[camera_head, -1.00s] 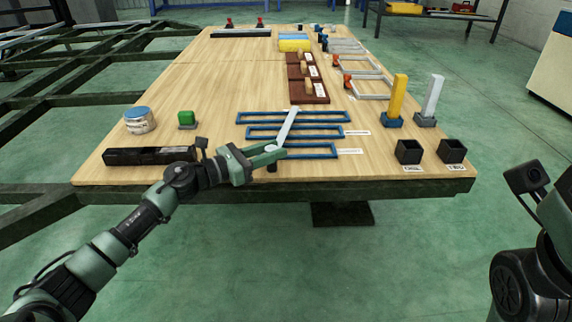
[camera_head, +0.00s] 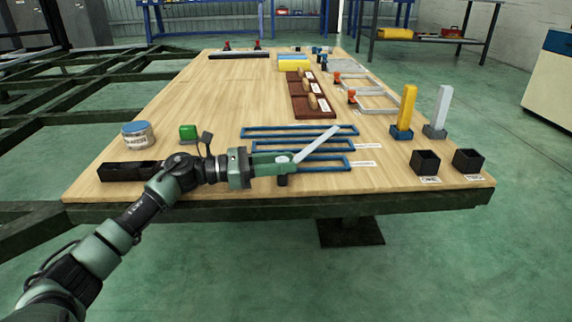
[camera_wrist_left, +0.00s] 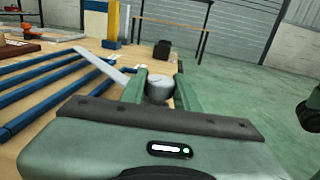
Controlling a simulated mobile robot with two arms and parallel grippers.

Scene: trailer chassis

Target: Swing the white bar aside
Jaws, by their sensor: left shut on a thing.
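The white bar (camera_head: 318,144) lies at a slant across the blue slotted frames (camera_head: 300,131) near the table's front edge. Its near end has a round grey hub, which sits between the fingers of my left gripper (camera_head: 285,158). In the left wrist view, the gripper (camera_wrist_left: 160,90) is shut on this round hub, and the white bar (camera_wrist_left: 101,68) runs off from it to the upper left.
A black tray (camera_head: 128,171), a tin (camera_head: 137,135) and a green block (camera_head: 188,132) are at the left. Black boxes (camera_head: 425,162), a yellow post (camera_head: 406,106) and a white post (camera_head: 441,106) stand at the right. The table's front edge is close below the gripper.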

